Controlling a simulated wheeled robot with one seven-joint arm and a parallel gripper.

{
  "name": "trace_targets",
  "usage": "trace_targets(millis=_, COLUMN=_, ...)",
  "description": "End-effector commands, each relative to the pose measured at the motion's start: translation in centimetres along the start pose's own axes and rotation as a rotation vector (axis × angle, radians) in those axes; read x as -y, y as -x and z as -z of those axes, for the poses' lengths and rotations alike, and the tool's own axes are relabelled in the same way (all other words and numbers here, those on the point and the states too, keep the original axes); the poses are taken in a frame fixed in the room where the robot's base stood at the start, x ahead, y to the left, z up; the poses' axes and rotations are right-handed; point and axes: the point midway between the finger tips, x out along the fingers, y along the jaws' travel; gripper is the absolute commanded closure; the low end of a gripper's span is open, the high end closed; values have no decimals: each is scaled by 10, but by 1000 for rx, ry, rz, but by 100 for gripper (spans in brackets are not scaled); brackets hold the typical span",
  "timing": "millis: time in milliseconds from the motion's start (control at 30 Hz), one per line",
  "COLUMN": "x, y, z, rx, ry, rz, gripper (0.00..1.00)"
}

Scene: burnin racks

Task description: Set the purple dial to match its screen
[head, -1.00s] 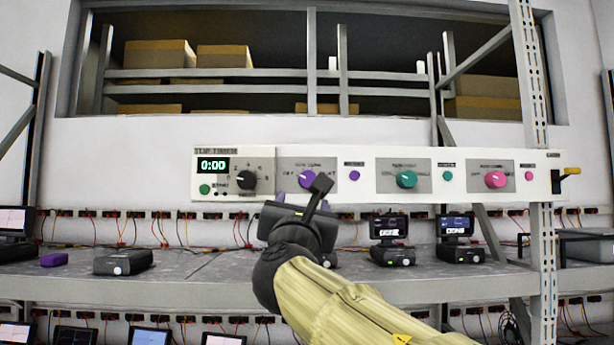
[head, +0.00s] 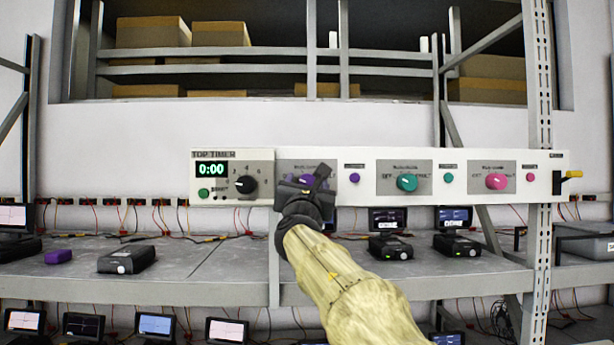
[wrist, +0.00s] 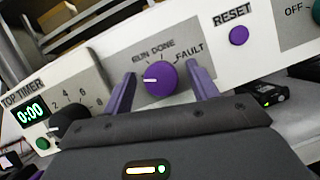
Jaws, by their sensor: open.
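The purple dial (wrist: 160,78) sits on a grey plate on the wall panel. Its white pointer line points left in the wrist view, and the labels RUN, DONE and FAULT are above it. My gripper (wrist: 161,72) is open, with one purple finger on each side of the dial; I cannot tell whether they touch it. In the head view my gripper (head: 306,184) covers most of the dial and its plate. A screen (head: 330,219) on the bench below is largely hidden by my arm, and its reading cannot be made out.
The panel also bears a timer (head: 212,168) reading 0:00 with a black knob (head: 246,185), a purple reset button (head: 354,178), a teal dial (head: 407,183) and a pink dial (head: 496,181). Other screens (head: 388,218) stand on the shelf below. A metal post (head: 541,120) rises at the right.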

Motion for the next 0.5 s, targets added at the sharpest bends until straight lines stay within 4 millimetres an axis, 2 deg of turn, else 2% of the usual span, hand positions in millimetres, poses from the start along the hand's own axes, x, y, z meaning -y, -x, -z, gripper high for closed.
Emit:
trace_targets(millis=267, x=0, y=-1, z=1, rx=0, ry=0, rz=0, gripper=41)
trace_targets(millis=500, x=0, y=-1, z=1, rx=-1, ry=0, rz=0, gripper=86)
